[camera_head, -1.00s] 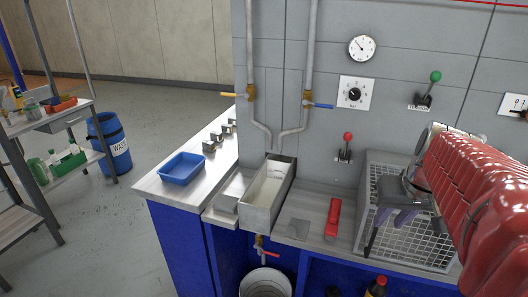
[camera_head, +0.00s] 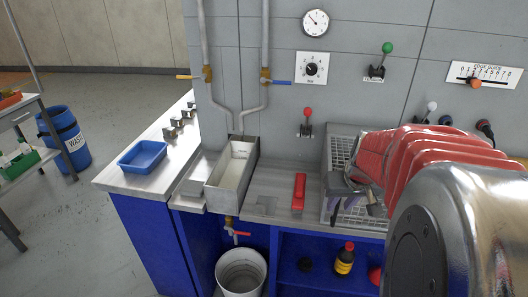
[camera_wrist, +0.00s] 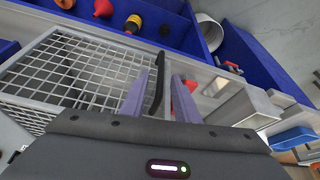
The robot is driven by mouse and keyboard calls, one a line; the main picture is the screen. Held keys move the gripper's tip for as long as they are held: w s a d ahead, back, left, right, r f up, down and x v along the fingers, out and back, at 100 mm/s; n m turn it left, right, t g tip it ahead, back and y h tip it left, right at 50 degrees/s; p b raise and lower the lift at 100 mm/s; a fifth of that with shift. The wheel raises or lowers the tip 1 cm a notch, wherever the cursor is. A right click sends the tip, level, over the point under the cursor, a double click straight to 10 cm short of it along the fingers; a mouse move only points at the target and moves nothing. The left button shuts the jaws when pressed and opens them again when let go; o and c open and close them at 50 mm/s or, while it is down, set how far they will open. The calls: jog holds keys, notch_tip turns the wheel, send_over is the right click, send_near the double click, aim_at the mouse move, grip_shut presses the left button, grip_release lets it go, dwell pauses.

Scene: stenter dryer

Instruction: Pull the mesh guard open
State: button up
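The mesh guard is a grey wire-grid panel in a frame on the bench at the right of the head view (camera_head: 338,160), partly hidden behind my arm and gripper. In the wrist view the guard (camera_wrist: 62,78) fills the left side, with its black bar handle (camera_wrist: 159,82) along its right edge. My gripper (camera_wrist: 162,82) has two purple fingers, apart, one on each side of the handle in the picture. Gaps show beside the handle, so it is not clamped. I cannot tell how deep the handle sits between them. In the head view my gripper (camera_head: 366,207) is in front of the guard.
A red block-like object (camera_head: 298,190) lies on the bench left of the guard, beside a metal trough (camera_head: 232,172). A blue tray (camera_head: 143,156) sits farther left. Levers and dials are on the wall behind. A white bucket (camera_head: 241,272) and a bottle (camera_head: 345,258) are below.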

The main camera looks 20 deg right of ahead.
aim_at(338, 207)
jog(key=shift+x, duration=1.75)
grip_shut()
